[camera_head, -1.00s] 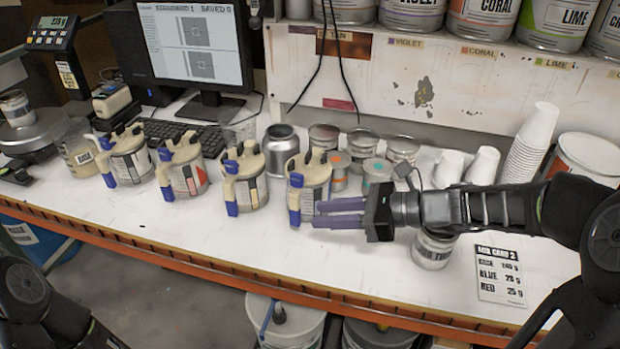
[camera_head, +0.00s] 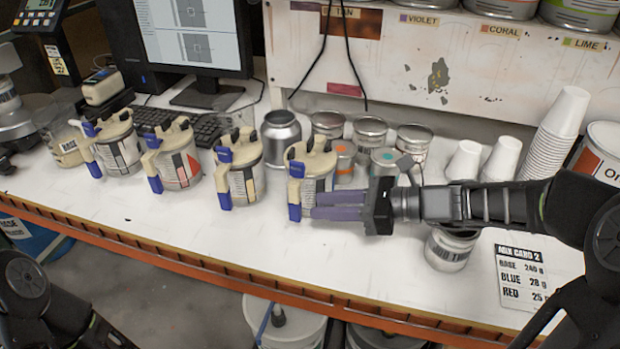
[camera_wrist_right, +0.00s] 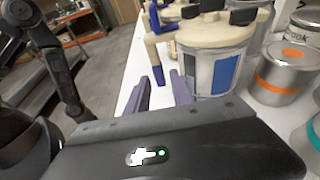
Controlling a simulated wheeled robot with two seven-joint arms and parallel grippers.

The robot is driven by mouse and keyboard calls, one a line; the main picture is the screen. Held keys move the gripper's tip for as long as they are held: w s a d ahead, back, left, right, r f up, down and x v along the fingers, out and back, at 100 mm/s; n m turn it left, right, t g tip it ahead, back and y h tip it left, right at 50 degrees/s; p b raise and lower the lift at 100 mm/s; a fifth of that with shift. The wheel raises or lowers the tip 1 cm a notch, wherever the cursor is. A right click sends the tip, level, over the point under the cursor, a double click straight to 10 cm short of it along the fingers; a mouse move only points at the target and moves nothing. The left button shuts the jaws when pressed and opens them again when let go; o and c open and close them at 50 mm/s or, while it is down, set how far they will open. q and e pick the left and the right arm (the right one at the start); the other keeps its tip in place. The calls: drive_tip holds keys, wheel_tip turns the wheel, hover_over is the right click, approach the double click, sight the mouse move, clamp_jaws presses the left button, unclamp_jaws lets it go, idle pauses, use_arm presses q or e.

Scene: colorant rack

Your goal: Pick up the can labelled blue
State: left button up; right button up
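The can with a blue swatch (camera_wrist_right: 226,72) fills the middle right of the right wrist view, under a cream lid-and-pump top. In the head view it seems to be the rightmost of the pump-topped cans (camera_head: 318,188), with a blue-ended handle (camera_head: 294,200) on its front left. My right gripper (camera_head: 312,206) reaches in from the right in front of this can. Its purple fingers (camera_wrist_right: 164,82) are apart with nothing between them, and their tips are close to the handle; contact cannot be told. My left gripper is out of view; only my left arm shows at lower left.
Other pump-topped cans (camera_head: 240,170) stand in a row to the left. Small tins (camera_head: 369,140) stand behind, and a tin (camera_head: 450,250) stands below my right forearm. A mix card (camera_head: 520,276) lies at right. The orange counter edge (camera_head: 200,258) runs along the front.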

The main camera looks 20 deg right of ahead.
sight(301, 207)
drive_tip(key=shift+w+a+f, duration=0.2)
drive_tip(key=shift+w+a, duration=0.1)
drive_tip(key=shift+a, duration=0.25)
drive_tip(key=shift+p+x, duration=0.3)
drive_tip(key=shift+x, duration=2.35)
drive_tip(key=shift+s+f, duration=0.1)
drive_tip(key=shift+s, duration=0.05)
clamp_jaws()
